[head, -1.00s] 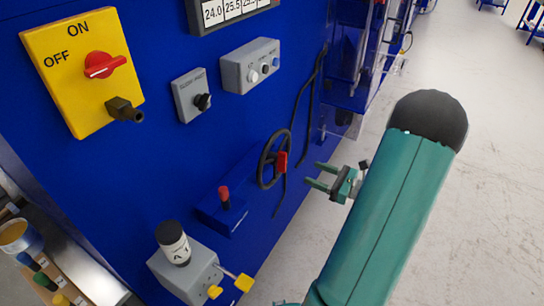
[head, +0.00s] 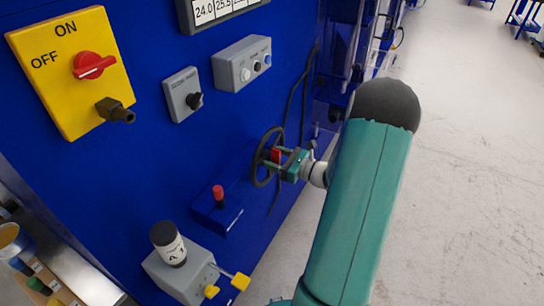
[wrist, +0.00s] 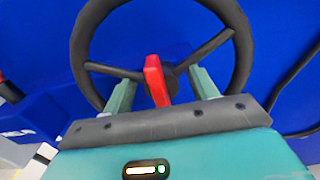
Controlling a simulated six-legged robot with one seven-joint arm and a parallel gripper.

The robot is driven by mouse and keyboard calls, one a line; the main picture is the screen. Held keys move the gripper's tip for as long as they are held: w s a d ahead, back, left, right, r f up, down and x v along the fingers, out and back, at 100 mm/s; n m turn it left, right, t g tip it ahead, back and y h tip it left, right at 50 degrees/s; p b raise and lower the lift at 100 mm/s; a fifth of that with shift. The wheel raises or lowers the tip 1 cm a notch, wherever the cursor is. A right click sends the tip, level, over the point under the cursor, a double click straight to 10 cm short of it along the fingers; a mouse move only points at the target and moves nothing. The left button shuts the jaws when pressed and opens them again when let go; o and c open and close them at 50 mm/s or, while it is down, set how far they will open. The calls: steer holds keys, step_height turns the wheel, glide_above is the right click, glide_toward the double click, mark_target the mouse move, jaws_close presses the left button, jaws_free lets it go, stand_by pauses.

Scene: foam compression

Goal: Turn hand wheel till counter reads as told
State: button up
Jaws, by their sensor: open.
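The black hand wheel (head: 257,167) stands on the blue machine front, with a red block (head: 276,155) at its middle in this view. In the wrist view the wheel's rim (wrist: 80,50) and spokes fill the upper part, and the red block (wrist: 156,80) sits between my two green fingers. My gripper (head: 278,158) is at the wheel, its fingers apart on either side of the red block. In the wrist view my gripper (wrist: 163,90) is open; whether a finger touches the block I cannot tell. A counter strip (head: 225,8) at the top is cut off, showing 24.0 and 25.5.
A yellow ON/OFF switch plate (head: 70,70) with a red knob is at upper left. A grey selector box (head: 184,95) and a grey button box (head: 242,64) are beside it. A red-topped lever (head: 218,195) stands left of the wheel. Open floor (head: 460,180) lies at right.

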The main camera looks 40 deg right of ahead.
steer(key=shift+w, duration=0.1)
jaws_close()
